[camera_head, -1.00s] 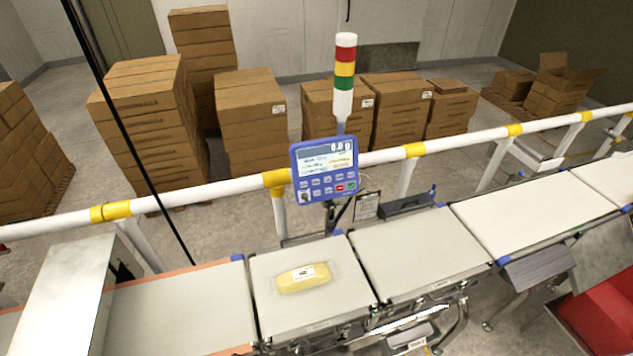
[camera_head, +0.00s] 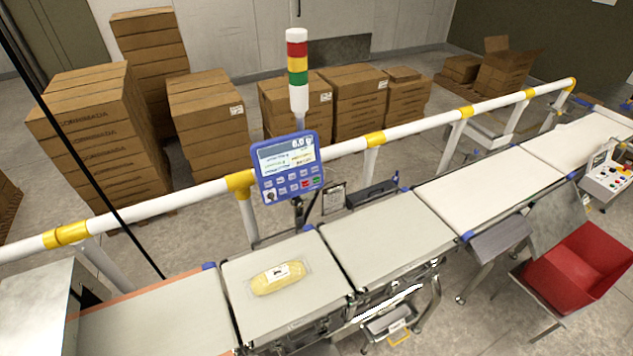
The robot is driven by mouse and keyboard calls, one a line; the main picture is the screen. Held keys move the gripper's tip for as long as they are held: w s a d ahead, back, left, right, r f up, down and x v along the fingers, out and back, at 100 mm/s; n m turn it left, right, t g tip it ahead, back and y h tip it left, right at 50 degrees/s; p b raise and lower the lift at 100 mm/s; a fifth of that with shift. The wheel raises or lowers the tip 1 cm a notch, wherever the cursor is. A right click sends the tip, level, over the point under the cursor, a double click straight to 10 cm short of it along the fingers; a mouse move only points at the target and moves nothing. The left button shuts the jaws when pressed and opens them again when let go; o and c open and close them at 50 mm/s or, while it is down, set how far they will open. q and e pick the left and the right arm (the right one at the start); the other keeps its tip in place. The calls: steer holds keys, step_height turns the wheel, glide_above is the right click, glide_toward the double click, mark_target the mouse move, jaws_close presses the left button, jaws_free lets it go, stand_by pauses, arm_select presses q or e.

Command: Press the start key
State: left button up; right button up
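The blue control panel (camera_head: 288,167) stands on a post behind the belt, with a lit screen above rows of small keys. A green key (camera_head: 317,181) sits at its lower right, beside a red key (camera_head: 306,185). The key labels are too small to read, so I cannot tell which one is the start key. A second, white control box (camera_head: 609,181) with coloured buttons is at the far right edge. Neither of my grippers is in view.
A yellow wrapped pack (camera_head: 277,278) lies on the weighing belt (camera_head: 240,303). A white guard rail (camera_head: 330,152) runs behind the belts. A red-yellow-green signal tower (camera_head: 298,70) rises behind the panel. A red bin (camera_head: 570,268) stands at the right.

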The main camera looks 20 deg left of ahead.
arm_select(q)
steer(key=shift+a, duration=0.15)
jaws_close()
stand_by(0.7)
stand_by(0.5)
